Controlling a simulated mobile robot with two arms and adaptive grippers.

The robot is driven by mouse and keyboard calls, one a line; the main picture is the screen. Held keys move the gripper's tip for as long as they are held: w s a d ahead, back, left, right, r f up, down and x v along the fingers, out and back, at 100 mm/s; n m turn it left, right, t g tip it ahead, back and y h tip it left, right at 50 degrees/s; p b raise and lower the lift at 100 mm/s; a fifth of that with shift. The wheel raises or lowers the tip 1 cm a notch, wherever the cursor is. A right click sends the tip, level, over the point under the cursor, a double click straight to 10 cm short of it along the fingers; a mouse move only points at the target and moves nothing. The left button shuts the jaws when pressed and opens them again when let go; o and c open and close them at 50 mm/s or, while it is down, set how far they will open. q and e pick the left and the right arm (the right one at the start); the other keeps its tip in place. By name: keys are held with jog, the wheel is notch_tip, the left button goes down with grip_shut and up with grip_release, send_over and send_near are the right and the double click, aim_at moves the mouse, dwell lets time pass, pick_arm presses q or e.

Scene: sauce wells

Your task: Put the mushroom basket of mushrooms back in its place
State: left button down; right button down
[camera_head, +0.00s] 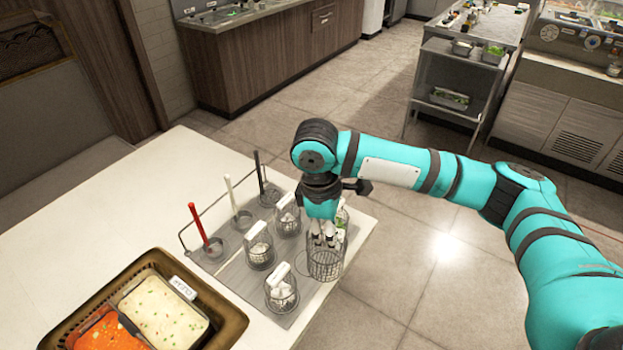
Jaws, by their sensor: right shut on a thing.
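My right gripper (323,238), on the teal arm from the right, points down and is shut on a wire basket (326,266) at the right end of the counter, by the edge of the grey rack panel (238,279). The fingers cover the basket's top, so I cannot read its contents; I take it for the mushroom basket. I cannot tell whether its bottom touches the counter. Wire baskets with white tags stand to its left: one at the back (288,221), one in the middle (260,254) and one in front (281,294). My left gripper is not in view.
A basket with green contents (343,220) stands partly hidden behind my gripper. Red (205,231), white and black handles rise from wells at the rack's left. A brown tray (226,319) with red and cream food is at front left. The white counter (140,215) is clear behind it.

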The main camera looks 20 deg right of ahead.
jog(key=w+n+t+y+p, duration=0.2)
jog(key=w+n+p, duration=0.9)
jog(key=n, duration=1.5)
notch_tip(320, 180, down, 18)
jog(key=w+b, duration=0.2)
jog(key=b, duration=1.1)
jog(key=shift+r+b, duration=0.2)
jog(key=shift+b, duration=0.15)
jog(key=shift+f, duration=0.4)
jog(key=shift+c, duration=1.6)
grip_release()
jog(key=shift+d, duration=0.1)
